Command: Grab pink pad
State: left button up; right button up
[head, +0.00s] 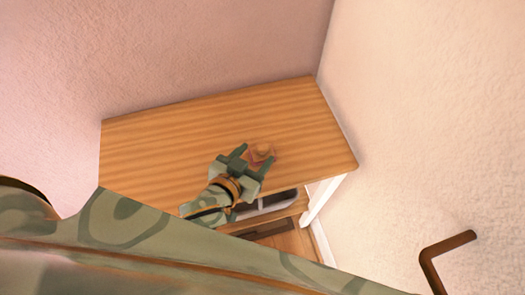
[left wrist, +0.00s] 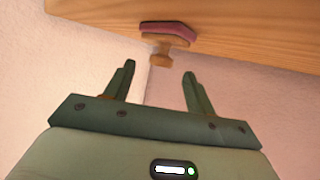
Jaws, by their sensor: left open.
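The pink pad (left wrist: 168,27) lies against the wooden tabletop in the left wrist view, with a brown knob-like handle (left wrist: 160,60) standing out toward my gripper. In the head view the pad (head: 263,154) shows as a small brown-pink shape near the table's front right part. My left gripper (head: 256,153) is open, its two fingers on either side of the handle in that view. In the left wrist view the handle's end is close to the gap between the fingertips (left wrist: 159,69), and neither finger visibly touches it. My right gripper is not in view.
The wooden table (head: 160,140) stands in a corner between two pale textured walls. An open space with a pale tray-like thing (head: 265,206) shows below its front edge. A brown bent rod (head: 450,245) is at the lower right. The tabletop's left and back are clear.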

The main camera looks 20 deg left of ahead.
aim_at(261, 148)
pick_arm(q)
jog(key=b+x, duration=0.1)
jog(key=x, duration=0.4)
jog(key=shift+c, duration=0.3)
jog(key=c, duration=1)
jog(key=shift+r, duration=0.1)
